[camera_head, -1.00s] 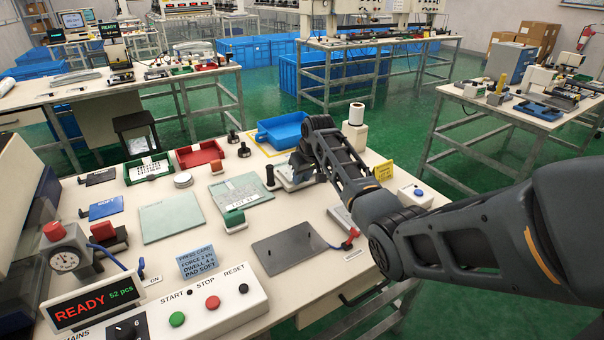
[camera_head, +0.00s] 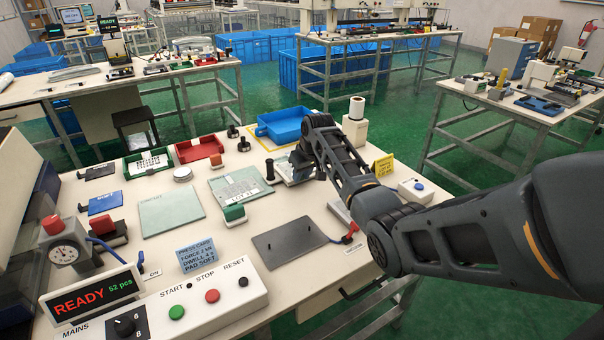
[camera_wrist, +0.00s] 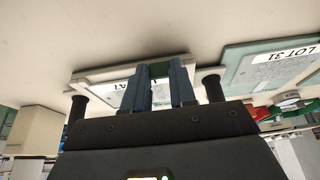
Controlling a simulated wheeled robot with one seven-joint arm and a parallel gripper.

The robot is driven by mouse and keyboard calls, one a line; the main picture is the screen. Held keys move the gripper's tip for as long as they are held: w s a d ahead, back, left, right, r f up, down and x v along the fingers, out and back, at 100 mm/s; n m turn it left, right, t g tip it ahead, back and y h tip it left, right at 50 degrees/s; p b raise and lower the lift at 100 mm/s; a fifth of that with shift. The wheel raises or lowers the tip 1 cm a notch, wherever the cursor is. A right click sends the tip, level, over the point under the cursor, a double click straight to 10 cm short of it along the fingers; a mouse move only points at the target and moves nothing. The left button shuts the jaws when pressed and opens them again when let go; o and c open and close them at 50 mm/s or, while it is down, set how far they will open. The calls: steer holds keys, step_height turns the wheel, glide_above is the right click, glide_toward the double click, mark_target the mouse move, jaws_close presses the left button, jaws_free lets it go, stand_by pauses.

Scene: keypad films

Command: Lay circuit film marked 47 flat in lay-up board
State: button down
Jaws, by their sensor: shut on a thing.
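My gripper (camera_wrist: 166,90) is shut at a pale, flat tray-like holder (camera_wrist: 92,80) at the back right of the bench. A small green piece (camera_wrist: 158,70) shows between its fingertips. A white label under the fingers shows a partly hidden, upside-down marking that looks like 47, so this seems to be circuit film 47 (camera_wrist: 122,92). In the head view my arm hides most of the holder (camera_head: 284,174); whether the film is lifted cannot be told. A dark grey plate with small pins (camera_head: 290,244), probably the lay-up board, lies bare at the front of the bench.
A pale green plate (camera_head: 170,213), a blue card (camera_head: 196,254) and a button panel (camera_head: 180,312) are further left and front. A black post (camera_head: 269,172) stands beside the holder.

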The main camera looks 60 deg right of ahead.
steer(key=shift+f, duration=0.15)
steer(key=c, duration=0.8)
jaws_free()
steer(key=shift+v, duration=3.9)
steer(key=shift+s, duration=0.1)
